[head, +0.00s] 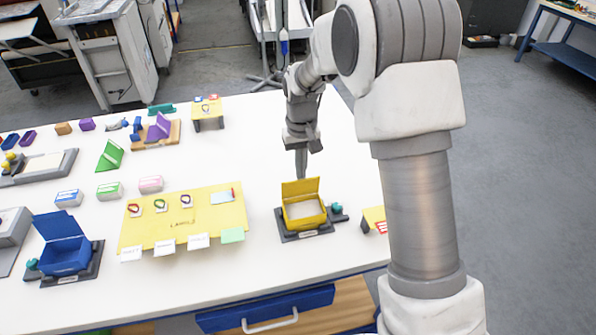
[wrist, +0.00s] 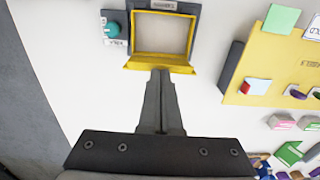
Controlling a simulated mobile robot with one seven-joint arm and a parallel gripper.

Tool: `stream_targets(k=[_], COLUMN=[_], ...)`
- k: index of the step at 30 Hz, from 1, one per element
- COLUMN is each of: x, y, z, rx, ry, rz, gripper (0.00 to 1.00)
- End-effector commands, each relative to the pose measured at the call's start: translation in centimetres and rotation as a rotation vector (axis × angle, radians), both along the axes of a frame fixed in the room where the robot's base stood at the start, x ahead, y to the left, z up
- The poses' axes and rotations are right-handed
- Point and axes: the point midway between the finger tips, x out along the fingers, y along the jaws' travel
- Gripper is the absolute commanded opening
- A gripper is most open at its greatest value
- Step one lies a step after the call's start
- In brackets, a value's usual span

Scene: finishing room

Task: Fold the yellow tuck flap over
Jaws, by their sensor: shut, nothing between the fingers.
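The yellow box (head: 304,222) sits in a dark grey base, open at the top, with a pale inside. Its yellow tuck flap (head: 300,188) stands up along the back edge, away from the opening. In the wrist view the flap (wrist: 140,64) shows as a narrow yellow strip below the box frame (wrist: 194,35). My gripper (head: 301,174) is shut and empty, pointing down just behind the flap. In the wrist view its fingertips (wrist: 160,76) are at the flap's outer side. I cannot tell whether they touch it.
A teal knob (wrist: 112,30) sits beside the box on its base. A yellow board (head: 160,218) with cards and small rings lies to the left in the head view. A blue box (head: 66,260) with a raised lid stands farther left. White table surface is clear behind my gripper.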

Motion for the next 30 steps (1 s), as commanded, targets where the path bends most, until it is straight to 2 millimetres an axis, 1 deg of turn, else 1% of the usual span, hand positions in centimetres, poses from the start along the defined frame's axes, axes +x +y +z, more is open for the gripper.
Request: stream_targets(k=[8,18,30], x=[-0.2,-1.4,-1.5], y=[0.0,-0.3,-0.3], z=[-0.1,-0.7,-0.6], rx=[0.0,0.0,0.0], ry=[0.0,0.0,0.0], rz=[0.0,0.0,0.0], gripper=[0.0,0.0,0.0])
